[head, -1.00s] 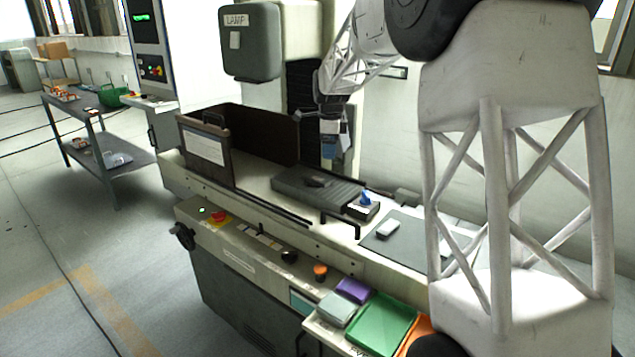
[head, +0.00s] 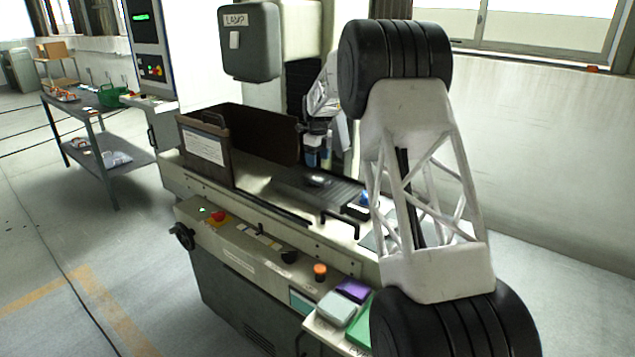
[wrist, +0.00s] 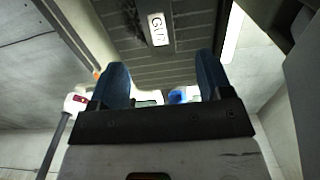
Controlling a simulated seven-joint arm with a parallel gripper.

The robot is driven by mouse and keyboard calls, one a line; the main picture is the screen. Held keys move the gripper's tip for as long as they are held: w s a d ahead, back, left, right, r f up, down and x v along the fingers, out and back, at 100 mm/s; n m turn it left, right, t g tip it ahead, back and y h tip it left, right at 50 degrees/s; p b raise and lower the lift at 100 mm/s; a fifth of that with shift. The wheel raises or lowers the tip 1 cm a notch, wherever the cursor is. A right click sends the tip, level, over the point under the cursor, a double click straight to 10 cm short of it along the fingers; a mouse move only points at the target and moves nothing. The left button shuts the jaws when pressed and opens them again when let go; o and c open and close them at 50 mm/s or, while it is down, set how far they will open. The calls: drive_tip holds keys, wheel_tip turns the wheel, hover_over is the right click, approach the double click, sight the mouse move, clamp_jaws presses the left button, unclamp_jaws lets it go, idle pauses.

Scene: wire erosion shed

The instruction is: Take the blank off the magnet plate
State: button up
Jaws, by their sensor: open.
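The magnet plate (head: 345,190) is a dark ribbed slab on the machine bed, partly hidden by my arm in the head view.
A blue knob (head: 364,197) sits at the plate's right end. A dark guard panel (head: 255,133) stands behind, and a panel with a paper notice (head: 204,150) at left. A black bar handle (head: 340,218) stands in front. Purple (head: 353,290) and green (head: 358,325) trays are at the front.

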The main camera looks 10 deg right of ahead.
sight(317, 178)
drive_tip(key=shift+f, duration=0.1)
drive_tip(key=shift+f, duration=1.25)
drive_tip(key=shift+f, duration=0.1)
drive_tip(key=shift+a+f, duration=0.1)
drive_tip(key=shift+f, duration=2.4)
drive_tip(key=shift+c, duration=0.4)
drive_tip(key=c, duration=1.2)
drive_tip(key=shift+c, duration=0.3)
drive_tip(key=shift+r, duration=0.25)
